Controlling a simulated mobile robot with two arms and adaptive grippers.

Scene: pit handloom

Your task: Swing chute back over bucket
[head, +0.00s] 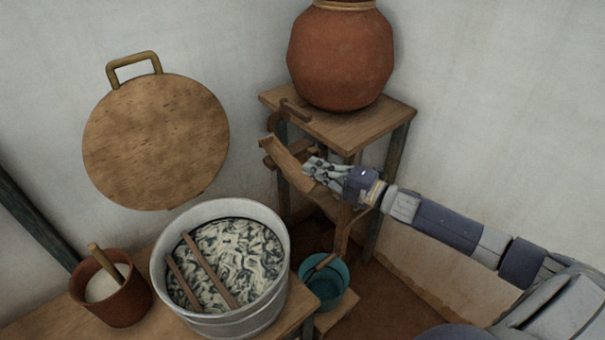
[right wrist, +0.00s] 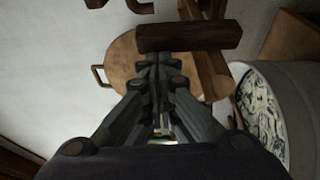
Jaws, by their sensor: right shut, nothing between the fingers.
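The wooden chute (head: 284,160) is a trough below the stand's top, its free end pointing up-left toward the wall. The teal bucket (head: 325,285) stands low, below and to the right of the chute's visible end. My right gripper (head: 312,170) overlaps the chute's right part in the head view and hides some of it. In the right wrist view my right gripper (right wrist: 160,62) is shut and empty, with its tips just below a dark wooden bar (right wrist: 190,37). Whether they touch the bar is unclear. My left gripper is not in view.
A large clay pot (head: 341,58) stands on the wooden stand (head: 397,112). A metal tub (head: 280,255) of pale, dark-streaked material sits on the bench at front left, beside a small clay pot (head: 125,305). A round board (head: 155,140) is at the wall.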

